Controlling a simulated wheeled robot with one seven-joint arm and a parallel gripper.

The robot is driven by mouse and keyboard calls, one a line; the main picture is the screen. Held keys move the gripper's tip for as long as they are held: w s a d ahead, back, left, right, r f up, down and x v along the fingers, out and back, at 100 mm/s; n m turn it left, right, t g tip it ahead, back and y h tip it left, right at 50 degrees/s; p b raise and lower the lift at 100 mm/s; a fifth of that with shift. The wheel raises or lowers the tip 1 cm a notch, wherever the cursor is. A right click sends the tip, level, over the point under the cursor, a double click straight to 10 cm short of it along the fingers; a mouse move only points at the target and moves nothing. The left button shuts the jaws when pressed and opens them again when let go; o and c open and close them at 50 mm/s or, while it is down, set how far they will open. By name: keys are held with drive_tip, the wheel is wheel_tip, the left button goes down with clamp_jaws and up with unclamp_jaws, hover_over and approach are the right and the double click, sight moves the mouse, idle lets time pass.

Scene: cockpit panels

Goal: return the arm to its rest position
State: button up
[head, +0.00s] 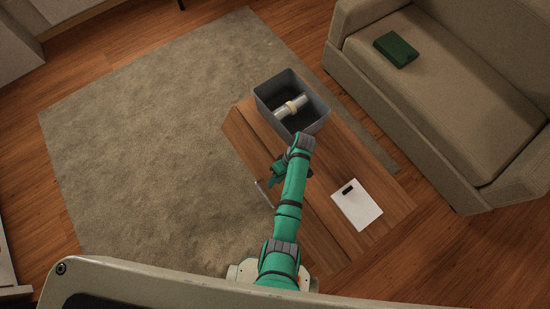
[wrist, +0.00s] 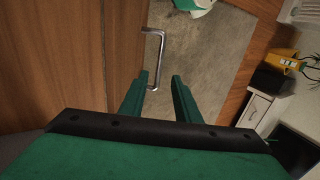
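My green arm (head: 290,190) reaches out from the bottom middle of the head view, over the edge of a low wooden table. The handle also shows in the head view (head: 263,194), close to my gripper.
The wooden table (head: 385,188) bears a grey bin (head: 262,98) holding a white cylinder (head: 291,107) with a pale band, and a white board (head: 357,208) with a dark piece. A sofa (head: 450,100) with a green box (head: 396,49) stands right. The rug (head: 150,150) is clear.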

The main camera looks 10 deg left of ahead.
drive_tip(key=shift+s, duration=0.1)
drive_tip(key=s+f+m+t+h, duration=0.1)
drive_tip(key=s+f+m+t, duration=0.1)
drive_tip(key=s+f+t, duration=0.3)
drive_tip(key=s+d+r+m+t+h, duration=0.2)
drive_tip(key=s+d+r+m+t, duration=0.15)
drive_tip(key=s, duration=0.35)
drive_tip(key=s+r+t, duration=0.2)
drive_tip(key=r, duration=0.5)
drive_tip(key=s+r+m+t, duration=0.1)
drive_tip(key=s+r+t, duration=0.2)
drive_tip(key=r, duration=0.3)
drive_tip(key=shift+d+r+h, duration=0.4)
drive_tip(key=shift+d, duration=0.05)
drive_tip(key=s+r+t, duration=0.1)
drive_tip(key=r, duration=0.6)
drive_tip(key=s+r+m+t, duration=0.1)
drive_tip(key=s+r+t, duration=0.1)
drive_tip(key=r, duration=0.5)
drive_tip(key=s+r+m+t, duration=0.1)
drive_tip(key=r+t, duration=0.1)
drive_tip(key=r, duration=0.6)
drive_tip(key=shift+s+r, duration=0.1)
drive_tip(key=shift+s, duration=0.15)
drive_tip(key=c, duration=0.3)
drive_tip(key=shift+r+t, duration=0.25)
drive_tip(key=shift+r, duration=0.1)
clamp_jaws()
drive_tip(key=shift+w, duration=0.1)
